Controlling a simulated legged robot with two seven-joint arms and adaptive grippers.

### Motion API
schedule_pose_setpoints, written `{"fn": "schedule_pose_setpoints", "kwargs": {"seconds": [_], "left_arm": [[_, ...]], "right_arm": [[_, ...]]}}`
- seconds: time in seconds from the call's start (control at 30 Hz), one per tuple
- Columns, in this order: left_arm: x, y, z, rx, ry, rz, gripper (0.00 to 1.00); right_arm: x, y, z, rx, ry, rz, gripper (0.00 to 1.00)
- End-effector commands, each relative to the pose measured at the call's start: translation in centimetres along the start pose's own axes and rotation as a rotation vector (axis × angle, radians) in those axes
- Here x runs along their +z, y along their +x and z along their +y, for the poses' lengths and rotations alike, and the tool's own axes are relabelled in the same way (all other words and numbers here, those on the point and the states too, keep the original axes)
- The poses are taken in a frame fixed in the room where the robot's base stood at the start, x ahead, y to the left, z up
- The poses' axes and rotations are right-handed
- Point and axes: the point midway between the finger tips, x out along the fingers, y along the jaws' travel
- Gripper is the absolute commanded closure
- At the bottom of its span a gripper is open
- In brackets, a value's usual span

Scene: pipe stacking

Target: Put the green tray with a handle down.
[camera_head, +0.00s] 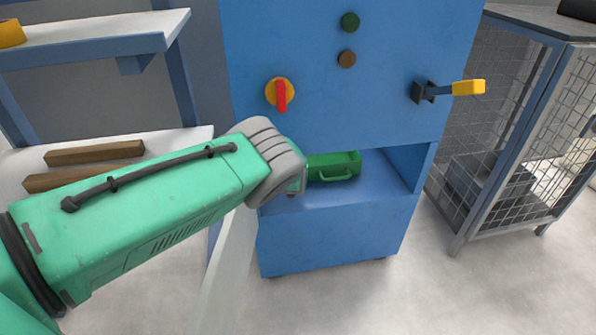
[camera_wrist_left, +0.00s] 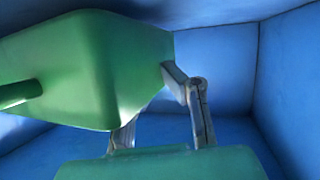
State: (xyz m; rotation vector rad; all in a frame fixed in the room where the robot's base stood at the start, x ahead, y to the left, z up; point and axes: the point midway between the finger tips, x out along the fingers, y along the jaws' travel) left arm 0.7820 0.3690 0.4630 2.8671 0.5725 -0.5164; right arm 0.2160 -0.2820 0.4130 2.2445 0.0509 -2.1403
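The green tray with a handle (camera_head: 335,165) is inside the open bay of the blue machine, its handle facing out. In the left wrist view the tray (camera_wrist_left: 100,65) fills the upper left, very close to my left gripper (camera_wrist_left: 160,105). One finger's pad appears against the tray's right edge. The other finger passes partly out of sight behind the tray. I cannot tell whether the fingers clamp it. In the head view my left wrist hides most of this gripper and the tray's left end. My right gripper is not in view.
The blue machine (camera_head: 340,235) has bay walls close around the gripper. A red-and-yellow switch (camera_head: 280,95) and a yellow-handled lever (camera_head: 465,88) stick out above the bay. A mesh cage (camera_head: 500,130) stands at right. Wooden bars (camera_head: 95,152) lie on a table at left.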

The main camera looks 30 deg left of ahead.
Motion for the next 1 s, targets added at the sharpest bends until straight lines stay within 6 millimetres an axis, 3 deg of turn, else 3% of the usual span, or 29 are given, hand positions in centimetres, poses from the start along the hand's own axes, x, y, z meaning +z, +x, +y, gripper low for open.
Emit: {"fn": "schedule_pose_setpoints", "kwargs": {"seconds": [0.03, 0.3, 0.37, 0.77, 1.0], "left_arm": [[1.1, 0.2, -0.1, 0.000, 0.002, -0.005, 1.00], [1.1, 0.2, -0.1, 0.000, 0.000, -0.005, 1.00], [1.2, 0.2, -0.1, -0.001, 0.001, -0.007, 0.75], [1.1, -0.3, -0.1, -0.002, 0.001, -0.006, 0.74], [0.6, -3.9, 0.0, -0.002, 0.003, -0.008, 0.74]], "right_arm": [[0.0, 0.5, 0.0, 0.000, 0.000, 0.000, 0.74], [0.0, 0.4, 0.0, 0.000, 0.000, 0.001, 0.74], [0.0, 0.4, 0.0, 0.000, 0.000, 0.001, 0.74], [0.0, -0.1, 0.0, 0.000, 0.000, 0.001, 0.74], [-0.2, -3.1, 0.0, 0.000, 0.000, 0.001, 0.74]]}}
